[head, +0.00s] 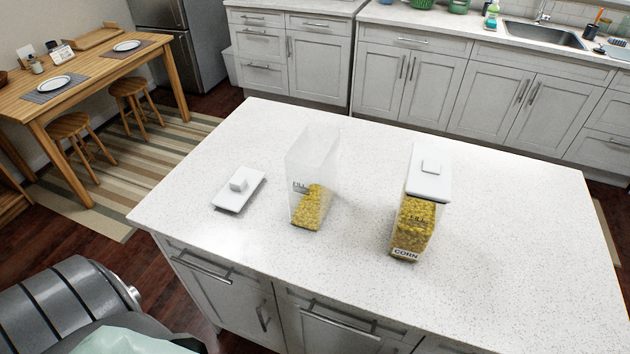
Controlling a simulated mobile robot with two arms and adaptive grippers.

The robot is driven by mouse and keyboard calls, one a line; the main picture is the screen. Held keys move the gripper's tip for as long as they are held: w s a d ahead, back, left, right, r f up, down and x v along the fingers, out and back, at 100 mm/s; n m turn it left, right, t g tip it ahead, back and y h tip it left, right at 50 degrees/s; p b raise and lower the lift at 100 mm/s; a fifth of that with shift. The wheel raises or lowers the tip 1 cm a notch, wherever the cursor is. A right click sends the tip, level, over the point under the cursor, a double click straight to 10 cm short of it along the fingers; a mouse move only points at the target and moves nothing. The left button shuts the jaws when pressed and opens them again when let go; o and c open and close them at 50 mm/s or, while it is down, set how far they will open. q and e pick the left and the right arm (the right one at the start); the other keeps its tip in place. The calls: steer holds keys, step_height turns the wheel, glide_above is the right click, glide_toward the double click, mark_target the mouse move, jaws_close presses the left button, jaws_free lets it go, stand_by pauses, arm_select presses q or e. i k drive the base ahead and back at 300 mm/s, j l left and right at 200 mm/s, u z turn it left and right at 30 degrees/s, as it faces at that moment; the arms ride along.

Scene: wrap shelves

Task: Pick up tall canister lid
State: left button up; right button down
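A white rectangular lid (239,189) with a square knob lies flat on the white island counter, at the left. A tall clear canister (313,172) stands open just right of it, partly filled with yellow contents. A second canister (413,225) with yellow contents and a label reading CORN stands further right. A white lid (429,180) with a knob sits on top of it. Neither of my grippers shows in the head view.
The island countertop (500,240) is clear to the right and around the canisters. Its front edge runs above grey cabinets. A wooden table (85,75) with stools stands at the far left. A sink (543,34) is at the back right.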

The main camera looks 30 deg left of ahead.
mark_target(227, 199)
steer(key=u, duration=1.55)
steer(key=j+z, duration=0.15)
steer(key=z, duration=0.3)
steer(key=k, duration=0.05)
